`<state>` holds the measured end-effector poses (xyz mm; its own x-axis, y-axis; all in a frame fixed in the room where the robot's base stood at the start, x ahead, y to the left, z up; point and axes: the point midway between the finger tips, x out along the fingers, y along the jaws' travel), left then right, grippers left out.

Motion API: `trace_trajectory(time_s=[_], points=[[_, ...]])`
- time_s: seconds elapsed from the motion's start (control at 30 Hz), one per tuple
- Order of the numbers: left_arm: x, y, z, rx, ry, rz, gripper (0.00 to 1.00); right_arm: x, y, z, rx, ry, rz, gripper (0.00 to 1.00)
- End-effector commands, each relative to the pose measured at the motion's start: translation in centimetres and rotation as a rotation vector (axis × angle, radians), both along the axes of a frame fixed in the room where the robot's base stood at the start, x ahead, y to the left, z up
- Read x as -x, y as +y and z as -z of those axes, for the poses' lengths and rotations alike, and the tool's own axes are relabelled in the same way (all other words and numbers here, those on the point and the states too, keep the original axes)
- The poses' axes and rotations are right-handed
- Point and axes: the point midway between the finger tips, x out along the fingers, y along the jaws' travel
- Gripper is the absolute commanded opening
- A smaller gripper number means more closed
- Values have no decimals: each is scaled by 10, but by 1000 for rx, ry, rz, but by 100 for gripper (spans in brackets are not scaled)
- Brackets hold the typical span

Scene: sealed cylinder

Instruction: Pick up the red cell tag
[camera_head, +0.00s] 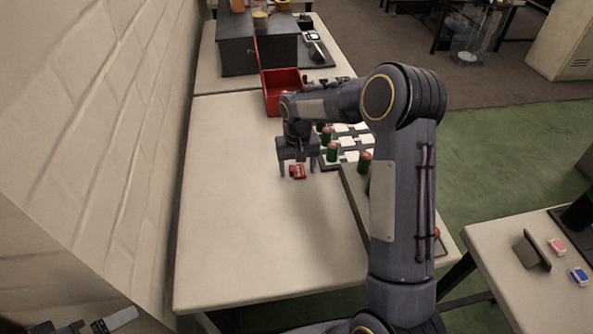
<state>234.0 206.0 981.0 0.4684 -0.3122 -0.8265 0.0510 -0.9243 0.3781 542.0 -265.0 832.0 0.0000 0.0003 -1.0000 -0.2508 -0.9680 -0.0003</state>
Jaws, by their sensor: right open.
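A small red tag (297,172) lies on the pale table, left of a group of green cylinders. My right gripper (297,169) points down over it, with its fingers apart on either side of the tag as seen from here. I cannot tell how far the fingertips are above the table. No thing shows held in it. Part of my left gripper (95,324) shows at the bottom left corner, cut off by the frame edge, and its jaw state is unclear.
Green cylinders (332,152) with reddish tops stand right of the gripper by a rack with white squares. A red bin (272,99) and a dark box (238,55) stand farther back. The table's left and front parts (240,240) are clear. A brick wall (110,120) borders the left.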

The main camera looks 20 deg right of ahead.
Motion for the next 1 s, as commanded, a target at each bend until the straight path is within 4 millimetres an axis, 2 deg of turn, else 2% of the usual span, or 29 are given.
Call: trace_trajectory(time_s=[0.07,0.4,0.77,0.97,1.0], points=[[0,0,0,0,0,0,100,0,0,0,0,0,0,63],[0,0,0,0,0,0,100,0,0,-1,0,0,0,19],[0,0,0,0,0,0,100,-1,0,-7,1,-2,0,19],[0,0,0,0,0,0,100,-1,0,-32,1,-6,1,19],[0,0,1,0,0,0,100,-2,-5,-38,2,-4,3,19]])
